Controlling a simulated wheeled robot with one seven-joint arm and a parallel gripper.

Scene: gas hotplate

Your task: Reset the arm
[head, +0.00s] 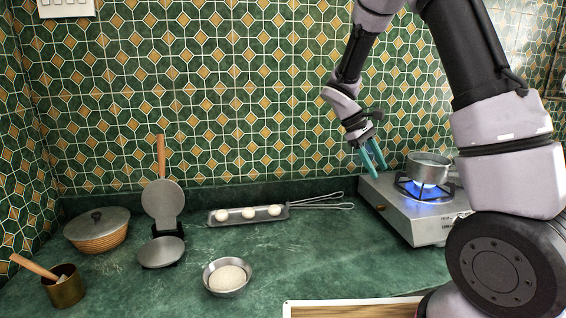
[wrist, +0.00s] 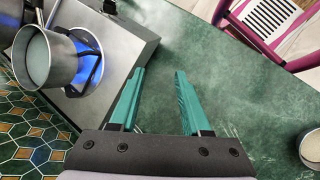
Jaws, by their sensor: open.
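My gripper (head: 373,157) has teal fingers and hangs in the air just left of the gas hotplate (head: 407,215) in the head view. In the wrist view my gripper (wrist: 158,85) shows its two fingers apart with nothing between them, over bare green counter. The steel hotplate (wrist: 128,52) lies to the left there. A metal saucepan (head: 428,168) with pale liquid stands on the burner over a blue flame. The saucepan also shows in the wrist view (wrist: 45,65). My gripper is apart from both.
A tray with several white balls (head: 248,213) lies near the back wall. A bowl (head: 227,277), an open round press (head: 162,205), a lidded basket (head: 97,230) and a brass pot (head: 64,287) stand to the left. A pink chair (wrist: 270,30) is beyond the counter.

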